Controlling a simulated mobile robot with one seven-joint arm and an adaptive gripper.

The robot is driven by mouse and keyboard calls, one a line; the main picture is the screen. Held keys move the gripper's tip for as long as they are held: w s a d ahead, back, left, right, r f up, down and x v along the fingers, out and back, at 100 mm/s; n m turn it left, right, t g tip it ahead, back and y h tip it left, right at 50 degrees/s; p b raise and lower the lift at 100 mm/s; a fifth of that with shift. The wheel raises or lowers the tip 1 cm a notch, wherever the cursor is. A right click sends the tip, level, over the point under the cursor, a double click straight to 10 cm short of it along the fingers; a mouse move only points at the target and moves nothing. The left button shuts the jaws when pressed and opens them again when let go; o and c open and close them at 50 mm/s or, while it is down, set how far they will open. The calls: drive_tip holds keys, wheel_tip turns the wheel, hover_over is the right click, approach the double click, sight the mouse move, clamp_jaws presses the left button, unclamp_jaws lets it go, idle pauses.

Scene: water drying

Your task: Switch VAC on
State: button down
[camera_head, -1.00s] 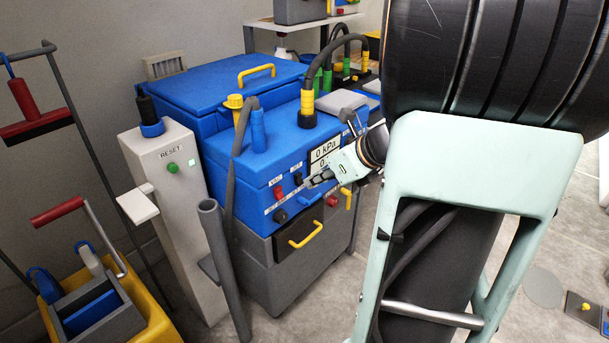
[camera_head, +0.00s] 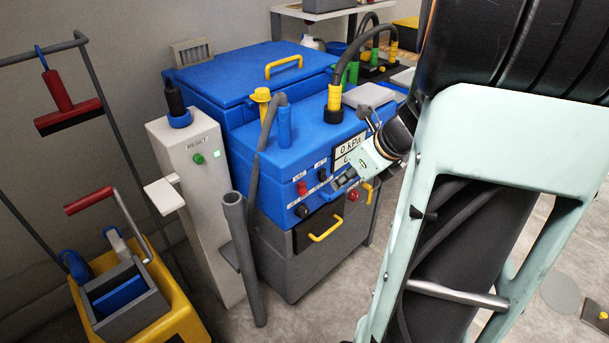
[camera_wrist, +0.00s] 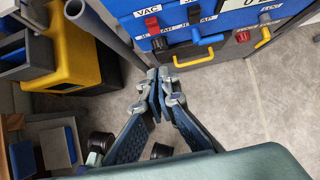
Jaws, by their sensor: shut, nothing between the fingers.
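The blue machine (camera_head: 290,150) stands ahead with a front panel of switches and a display reading "0 kPa". The red VAC switch (camera_head: 302,188) sits at the panel's left part. In the wrist view the red switch (camera_wrist: 152,25) is under the "VAC" label, with a black switch to its right. My gripper (camera_head: 340,182) is in front of the panel, right of the red switch. In the wrist view my gripper (camera_wrist: 158,78) is shut and empty, below the panel and apart from the switch. Whether the switch is on or off I cannot tell.
A grey post with a green RESET button (camera_head: 198,158) stands left of the machine. A grey tube (camera_head: 243,255) rises in front of it. A yellow bucket (camera_head: 175,312) is at the lower left. A yellow drawer handle (camera_head: 325,228) juts out below the panel.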

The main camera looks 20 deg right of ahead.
sight(302, 188)
drive_tip(key=w+a+r+b+x, duration=0.1)
drive_tip(key=b+x, duration=0.3)
drive_tip(key=x, duration=0.8)
drive_tip(key=shift+w, duration=0.85)
